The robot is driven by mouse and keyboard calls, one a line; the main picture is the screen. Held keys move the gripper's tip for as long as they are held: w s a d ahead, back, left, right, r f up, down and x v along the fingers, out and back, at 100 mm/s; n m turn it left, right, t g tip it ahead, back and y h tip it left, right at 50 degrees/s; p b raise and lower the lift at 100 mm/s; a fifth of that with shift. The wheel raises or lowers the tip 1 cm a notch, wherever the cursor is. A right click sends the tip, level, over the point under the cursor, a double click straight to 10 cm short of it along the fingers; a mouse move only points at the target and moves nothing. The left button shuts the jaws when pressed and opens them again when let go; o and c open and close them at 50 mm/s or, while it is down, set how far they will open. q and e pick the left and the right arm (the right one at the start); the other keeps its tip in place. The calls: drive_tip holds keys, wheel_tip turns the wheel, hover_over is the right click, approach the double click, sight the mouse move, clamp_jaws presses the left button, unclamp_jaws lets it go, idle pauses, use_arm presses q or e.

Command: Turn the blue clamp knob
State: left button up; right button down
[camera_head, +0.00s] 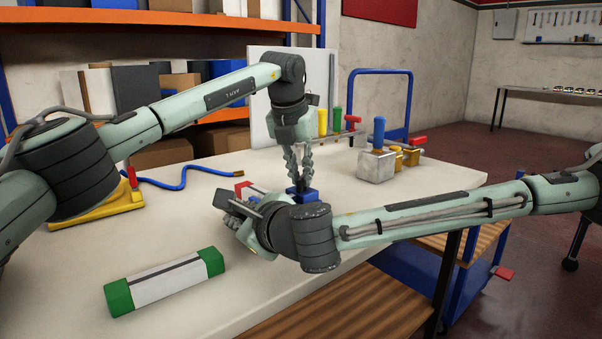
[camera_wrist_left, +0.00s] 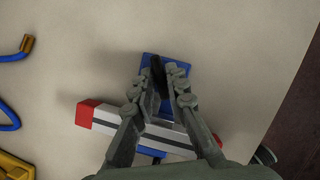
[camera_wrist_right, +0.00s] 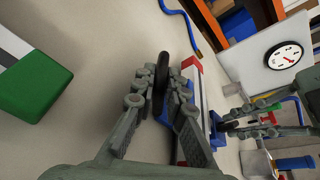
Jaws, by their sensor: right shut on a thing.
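A white-and-grey bar with red ends (camera_wrist_left: 95,114) lies on the table, with blue clamp parts (camera_wrist_left: 160,60) at it. In the head view a blue clamp block (camera_head: 302,195) shows below my left gripper (camera_head: 297,180), which points down. In the left wrist view its narrowly parted fingertips (camera_wrist_left: 166,72) are over the blue part, beside a dark piece (camera_wrist_left: 157,68). My right gripper (camera_head: 236,203) reaches in low from the right. In the right wrist view its fingers (camera_wrist_right: 165,85) are shut on a black round knob (camera_wrist_right: 162,68), with blue behind. Fingers and wrists hide much of the clamp.
A green-ended white block (camera_head: 165,282) lies at the front left. A blue hose (camera_head: 180,180) and a yellow tool (camera_head: 100,207) lie at the left. A grey block with a blue handle (camera_head: 377,165) stands at the right. Both grippers are close together over the table (camera_head: 255,290).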

use_arm(q)
clamp_jaws()
drive_tip(key=shift+m+h, duration=0.5)
drive_tip(key=shift+m, duration=0.9)
drive_tip(key=o, duration=0.6)
unclamp_jaws()
drive_tip(key=shift+c, duration=0.2)
drive_tip(key=v, duration=1.2)
drive_tip(key=shift+w, duration=0.25)
drive_tip(key=shift+r, duration=0.1)
